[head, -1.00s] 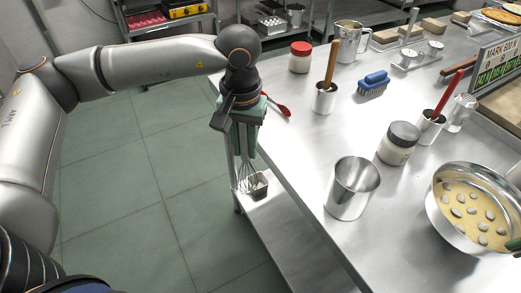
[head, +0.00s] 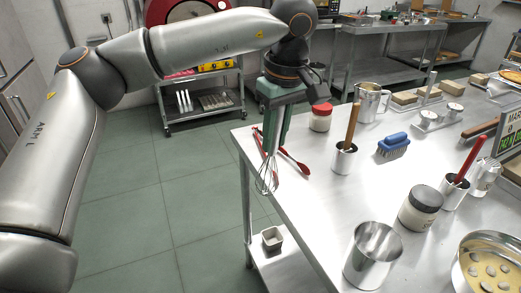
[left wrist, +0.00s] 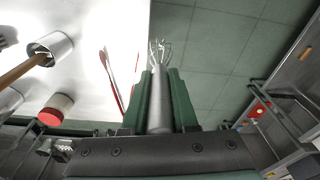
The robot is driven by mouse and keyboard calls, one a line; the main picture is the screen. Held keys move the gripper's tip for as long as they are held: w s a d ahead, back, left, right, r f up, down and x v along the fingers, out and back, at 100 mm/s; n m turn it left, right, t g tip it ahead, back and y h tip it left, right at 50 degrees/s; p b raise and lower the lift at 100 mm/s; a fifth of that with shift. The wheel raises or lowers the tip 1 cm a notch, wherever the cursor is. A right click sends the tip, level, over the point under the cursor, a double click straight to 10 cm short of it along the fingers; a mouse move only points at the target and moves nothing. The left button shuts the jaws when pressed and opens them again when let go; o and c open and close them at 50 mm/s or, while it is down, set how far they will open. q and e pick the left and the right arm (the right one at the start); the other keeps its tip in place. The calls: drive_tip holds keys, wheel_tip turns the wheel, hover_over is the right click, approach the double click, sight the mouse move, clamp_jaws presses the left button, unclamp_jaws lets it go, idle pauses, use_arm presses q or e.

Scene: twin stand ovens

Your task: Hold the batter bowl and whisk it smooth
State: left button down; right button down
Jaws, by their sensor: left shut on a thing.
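My left gripper (head: 273,140) is shut on the whisk, whose grey handle (left wrist: 158,100) is between the green fingers in the left wrist view. In the head view the wire loops (head: 267,179) hang down by the table's left edge, and I cannot tell their exact height. The batter bowl (head: 486,243) is a steel bowl at the lower right corner, cut off by the frame. It holds yellowish batter with several pale lumps. The whisk is well apart from it, across the table. My right gripper is not in view.
The steel table (head: 310,205) holds an empty steel cup (head: 373,255), a lidded jar (head: 420,208), a pot with a wooden handle (head: 344,158), a blue brush (head: 392,146) and a red-lidded jar (head: 320,118). Red tongs (head: 293,161) lie near the whisk. Open floor is left.

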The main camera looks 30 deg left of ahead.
use_arm(q)
drive_tip(key=s+d+r+m+t+h, duration=0.1)
drive_tip(key=d+r+m, duration=0.4)
drive_tip(key=d, duration=0.6)
drive_tip(key=d+r+m+t+h, duration=0.1)
drive_tip(key=d+r+m+t, duration=0.15)
drive_tip(key=d+m, duration=0.6)
drive_tip(key=s+d+r+m, duration=0.1)
drive_tip(key=d+r+m, duration=0.3)
drive_tip(key=d, duration=0.9)
drive_tip(key=s+d+m+h, duration=0.3)
drive_tip(key=s+d+m, duration=0.25)
drive_tip(key=d, duration=0.35)
wheel_tip(320, 180, down, 13)
drive_tip(key=n, duration=0.1)
drive_tip(key=shift+r, duration=0.2)
drive_tip(key=shift+f, duration=0.1)
drive_tip(key=shift+s+a+f, duration=0.15)
drive_tip(key=shift+s+f, duration=0.05)
drive_tip(key=shift+f, duration=0.45)
